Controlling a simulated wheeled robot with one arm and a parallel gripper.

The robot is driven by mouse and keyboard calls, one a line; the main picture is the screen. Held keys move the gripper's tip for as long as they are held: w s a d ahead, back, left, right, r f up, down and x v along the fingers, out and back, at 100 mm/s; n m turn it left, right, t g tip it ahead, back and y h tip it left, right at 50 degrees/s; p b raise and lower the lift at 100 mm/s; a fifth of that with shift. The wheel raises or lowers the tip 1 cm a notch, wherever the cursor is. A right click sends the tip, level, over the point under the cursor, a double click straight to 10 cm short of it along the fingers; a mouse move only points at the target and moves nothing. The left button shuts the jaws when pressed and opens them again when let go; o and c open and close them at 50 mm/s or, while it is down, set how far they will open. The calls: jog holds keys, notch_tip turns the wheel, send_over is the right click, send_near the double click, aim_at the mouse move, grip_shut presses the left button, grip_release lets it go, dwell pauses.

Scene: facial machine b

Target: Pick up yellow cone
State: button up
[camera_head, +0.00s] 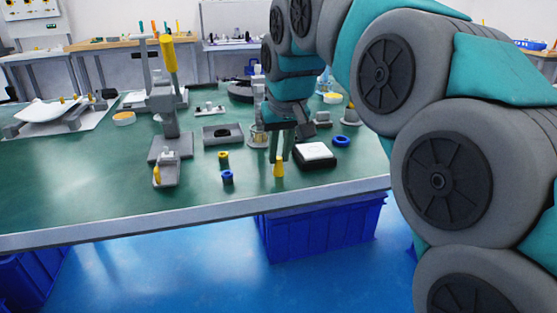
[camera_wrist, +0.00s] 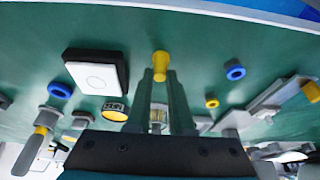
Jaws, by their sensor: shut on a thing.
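The yellow cone (camera_head: 278,168) is near the front edge of the green table, right under my gripper (camera_head: 280,157). In the wrist view the yellow cone (camera_wrist: 160,62) shows between the two fingertips of my gripper (camera_wrist: 160,76). The fingers are shut on the cone. It looks upright in the head view. I cannot tell whether its base touches the table. The fingers hide part of the cone.
A white-topped black box (camera_head: 315,153) and a blue ring (camera_head: 341,141) lie to the right. A blue ring piece (camera_head: 227,176) and a yellow one (camera_head: 223,157) lie to the left. A grey press stand (camera_head: 168,130) stands further left. The table's front edge (camera_head: 200,217) is close.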

aim_at(279, 159)
grip_shut()
notch_tip(279, 159, up, 6)
jog(key=shift+r+p, duration=0.2)
jog(key=shift+p, duration=0.8)
jog(key=shift+r, duration=0.3)
